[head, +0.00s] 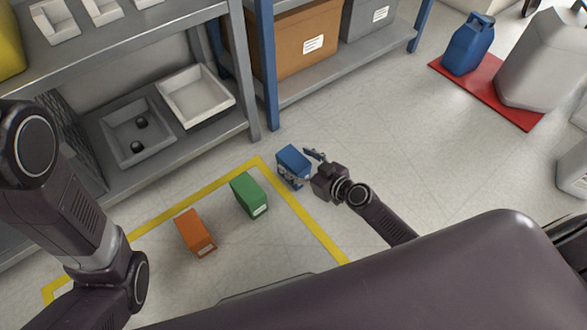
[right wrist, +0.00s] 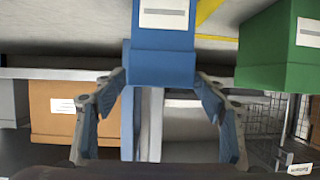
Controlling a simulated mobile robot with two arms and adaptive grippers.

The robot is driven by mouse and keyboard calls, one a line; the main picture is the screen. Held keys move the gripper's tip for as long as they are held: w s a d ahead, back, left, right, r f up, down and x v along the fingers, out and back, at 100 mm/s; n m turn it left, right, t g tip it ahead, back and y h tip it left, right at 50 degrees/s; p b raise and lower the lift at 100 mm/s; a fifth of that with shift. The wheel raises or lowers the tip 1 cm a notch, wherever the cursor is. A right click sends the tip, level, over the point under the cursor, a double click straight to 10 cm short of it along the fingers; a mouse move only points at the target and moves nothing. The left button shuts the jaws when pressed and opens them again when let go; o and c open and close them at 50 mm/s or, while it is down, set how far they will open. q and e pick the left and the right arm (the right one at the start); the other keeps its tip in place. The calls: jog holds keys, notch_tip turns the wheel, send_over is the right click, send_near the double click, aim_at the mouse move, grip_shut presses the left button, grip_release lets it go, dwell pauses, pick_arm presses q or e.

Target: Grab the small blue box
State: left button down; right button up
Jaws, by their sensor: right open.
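The small blue box (head: 291,163) stands on the floor just outside the yellow-taped area, near the shelf's foot. My right gripper (head: 303,168) is open beside it, with one finger on each side of its near end. In the right wrist view the blue box (right wrist: 163,62) appears at the top centre, and the open fingertips (right wrist: 160,80) lie close to its left and right edges. I cannot tell whether they touch it. My left arm shows at the left of the head view, but its gripper is out of view.
A green box (head: 248,195) and an orange box (head: 195,233) stand within the yellow tape (head: 318,229). A grey shelf (head: 180,150) holds trays at the left. A blue canister (head: 468,45) stands on a red mat (head: 513,114). Floor right of my gripper is clear.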

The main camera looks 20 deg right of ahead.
jog(key=shift+x, duration=0.9)
jog(key=shift+c, duration=0.3)
jog(key=c, duration=1.3)
jog(key=shift+r, duration=0.1)
